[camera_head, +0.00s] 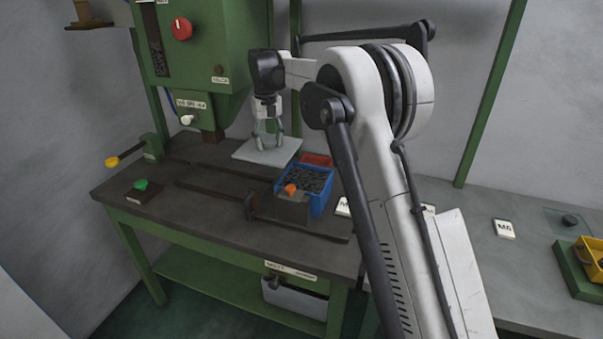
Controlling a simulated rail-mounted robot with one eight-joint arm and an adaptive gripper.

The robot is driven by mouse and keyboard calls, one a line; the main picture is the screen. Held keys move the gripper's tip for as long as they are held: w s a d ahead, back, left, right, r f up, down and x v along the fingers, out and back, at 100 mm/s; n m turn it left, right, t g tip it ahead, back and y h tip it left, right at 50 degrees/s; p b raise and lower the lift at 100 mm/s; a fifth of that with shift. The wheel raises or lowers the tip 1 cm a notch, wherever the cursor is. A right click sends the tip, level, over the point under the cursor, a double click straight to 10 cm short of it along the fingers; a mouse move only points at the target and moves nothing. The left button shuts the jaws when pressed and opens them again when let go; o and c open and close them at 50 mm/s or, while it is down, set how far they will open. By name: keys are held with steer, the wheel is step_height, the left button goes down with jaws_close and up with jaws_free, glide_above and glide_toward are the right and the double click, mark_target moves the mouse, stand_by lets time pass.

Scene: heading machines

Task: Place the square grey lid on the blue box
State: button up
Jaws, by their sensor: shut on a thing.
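The square grey lid (252,152) is a flat pale plate in the head view, left of and behind the blue box. My gripper (268,145) points down and is shut on the lid from above, at about its middle. The lid looks roughly level; I cannot tell whether it hangs just above the bench or touches it. The blue box (318,203) is open at the top and filled with dark small parts.
An orange-knobbed fixture (290,200) stands against the blue box's front left. A red piece (318,159) lies behind the box. The green heading machine (200,60) rises behind the bench (190,215). A lever with a yellow knob (112,162) sticks out left. A green button (141,184) sits front left.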

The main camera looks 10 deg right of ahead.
steer(key=s+d+f+p, duration=0.1)
steer(key=d+f, duration=0.9)
steer(key=d, duration=0.1)
steer(key=shift+s+d+f+p, duration=0.15)
steer(key=shift+s+f+p, duration=0.15)
steer(key=shift+s+p, duration=0.1)
steer(key=shift+f, duration=0.1)
steer(key=shift+f, duration=0.15)
steer(key=o, duration=1.3)
steer(key=shift+c, duration=0.2)
